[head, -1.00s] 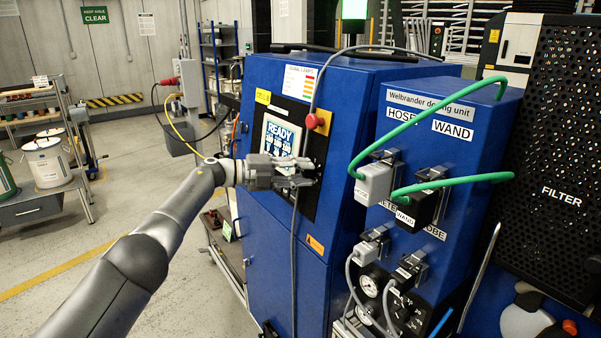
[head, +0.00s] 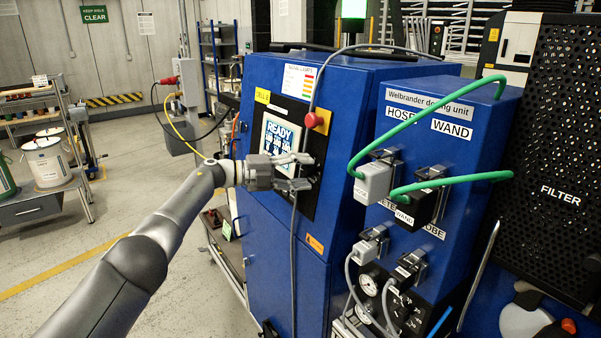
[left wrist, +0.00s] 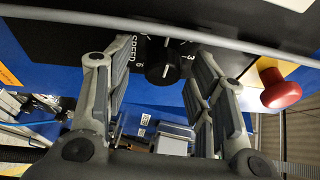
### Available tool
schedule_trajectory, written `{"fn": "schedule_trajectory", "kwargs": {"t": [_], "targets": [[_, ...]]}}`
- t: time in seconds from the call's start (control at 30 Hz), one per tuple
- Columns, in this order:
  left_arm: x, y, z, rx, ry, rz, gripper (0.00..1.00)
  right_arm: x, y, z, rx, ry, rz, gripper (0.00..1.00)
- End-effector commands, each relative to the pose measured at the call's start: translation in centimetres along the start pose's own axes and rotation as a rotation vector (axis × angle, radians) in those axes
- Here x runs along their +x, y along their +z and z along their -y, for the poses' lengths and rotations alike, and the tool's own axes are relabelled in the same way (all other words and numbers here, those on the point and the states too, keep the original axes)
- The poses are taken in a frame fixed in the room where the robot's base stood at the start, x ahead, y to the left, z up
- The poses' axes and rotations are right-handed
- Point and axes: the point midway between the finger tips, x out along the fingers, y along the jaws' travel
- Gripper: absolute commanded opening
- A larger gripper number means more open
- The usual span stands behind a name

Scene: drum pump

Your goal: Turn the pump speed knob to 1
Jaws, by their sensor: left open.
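The pump speed knob (left wrist: 165,70) is a round black dial on a dark panel in the left wrist view. White marks surround it, with the word SPEED to its left and a 3 to its right. I cannot read its setting for certain. My left gripper (left wrist: 163,88) is open, with one finger on each side of the knob and gaps visible on both sides. My right gripper is not in view.
A red emergency button (left wrist: 280,90) sticks out right of the fingers. A grey cable (left wrist: 150,27) crosses in front of the panel. The lit READY screen (head: 280,137) is beside my gripper. Green hoses (head: 430,115) loop from the dosing unit to the right.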

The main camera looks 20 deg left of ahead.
Motion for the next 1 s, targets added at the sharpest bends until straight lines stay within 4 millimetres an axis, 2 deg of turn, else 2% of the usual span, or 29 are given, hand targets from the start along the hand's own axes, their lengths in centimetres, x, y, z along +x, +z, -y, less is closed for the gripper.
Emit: {"fn": "schedule_trajectory", "kwargs": {"t": [0.17, 0.33, 0.47, 0.7, 0.9, 1.0], "targets": [[-0.2, 0.1, 0.1, 0.001, -0.002, 0.001, 0.50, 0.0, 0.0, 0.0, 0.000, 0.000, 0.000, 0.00], [-1.7, 0.2, 0.1, 0.001, -0.002, 0.003, 0.50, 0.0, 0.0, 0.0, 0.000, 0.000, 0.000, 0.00], [-3.7, 0.1, 0.0, 0.002, -0.001, 0.004, 0.50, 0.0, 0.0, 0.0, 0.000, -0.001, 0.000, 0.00], [-8.8, 0.1, -0.1, 0.000, 0.001, 0.003, 0.50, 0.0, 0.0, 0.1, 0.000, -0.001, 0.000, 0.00], [-11.4, 0.1, -0.1, -0.001, 0.000, 0.001, 0.50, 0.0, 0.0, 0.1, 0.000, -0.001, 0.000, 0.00], [-11.8, 0.0, 0.0, 0.000, -0.001, -0.001, 0.50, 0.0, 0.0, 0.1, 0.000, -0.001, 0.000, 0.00]]}}
